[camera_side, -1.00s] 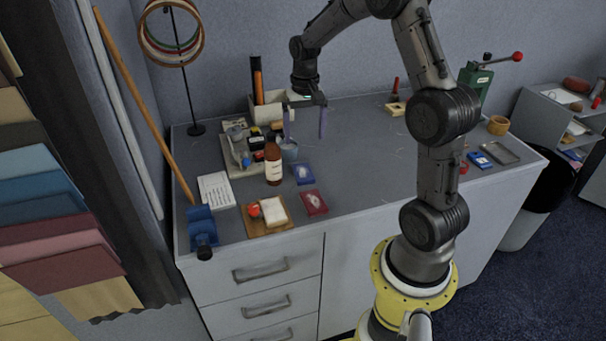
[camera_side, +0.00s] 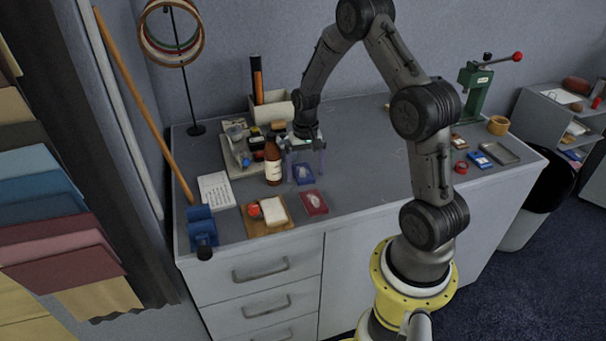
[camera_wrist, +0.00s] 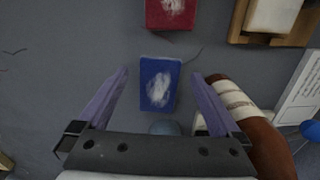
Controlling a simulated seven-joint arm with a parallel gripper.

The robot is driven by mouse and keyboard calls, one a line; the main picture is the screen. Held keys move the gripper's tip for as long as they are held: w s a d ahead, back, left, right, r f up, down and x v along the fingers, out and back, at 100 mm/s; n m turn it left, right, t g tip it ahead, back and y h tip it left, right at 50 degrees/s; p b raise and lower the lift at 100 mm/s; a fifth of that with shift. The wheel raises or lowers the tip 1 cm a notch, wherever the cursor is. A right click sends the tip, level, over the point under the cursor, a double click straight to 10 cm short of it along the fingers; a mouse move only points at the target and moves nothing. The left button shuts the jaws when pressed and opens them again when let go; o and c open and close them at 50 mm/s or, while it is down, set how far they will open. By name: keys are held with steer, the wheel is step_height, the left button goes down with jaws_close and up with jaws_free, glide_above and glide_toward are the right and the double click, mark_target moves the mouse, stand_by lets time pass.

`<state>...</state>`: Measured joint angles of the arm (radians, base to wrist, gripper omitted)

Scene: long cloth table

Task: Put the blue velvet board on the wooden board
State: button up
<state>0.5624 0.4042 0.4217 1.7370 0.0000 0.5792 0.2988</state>
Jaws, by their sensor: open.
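The blue velvet board (camera_side: 303,174) lies flat on the grey table, a small dark blue rectangle with a pale patch. In the wrist view the blue velvet board (camera_wrist: 159,86) lies ahead of and between the two fingers. My gripper (camera_side: 305,164) is open and empty, pointing down just above and around the board; in the wrist view its purple fingers (camera_wrist: 160,80) stand apart on either side. The wooden board (camera_side: 253,226) lies near the table's front left, with a white block and a red round thing on it. Part of the wooden board (camera_wrist: 238,28) shows at the wrist view's top right.
A brown bottle (camera_side: 273,167) stands close left of my gripper; it is also close to the right finger in the wrist view (camera_wrist: 262,140). A red velvet board (camera_side: 314,203) lies in front of the blue one. A white card (camera_side: 215,190) and blue tool (camera_side: 202,225) lie left.

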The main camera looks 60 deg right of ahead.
steer(key=shift+f, duration=0.7)
steer(key=c, duration=1.4)
steer(key=shift+r, duration=0.15)
steer(key=shift+r, duration=0.6)
steer(key=s+a+r, duration=0.7)
steer(key=s+r, duration=0.5)
steer(key=w+a+f, duration=0.4)
steer(key=w+a, duration=0.6)
steer(key=w, duration=0.1)
steer(key=shift+w+a+f+n, duration=0.2)
steer(key=shift+w+a+n, duration=0.1)
steer(key=shift+a+n, duration=0.1)
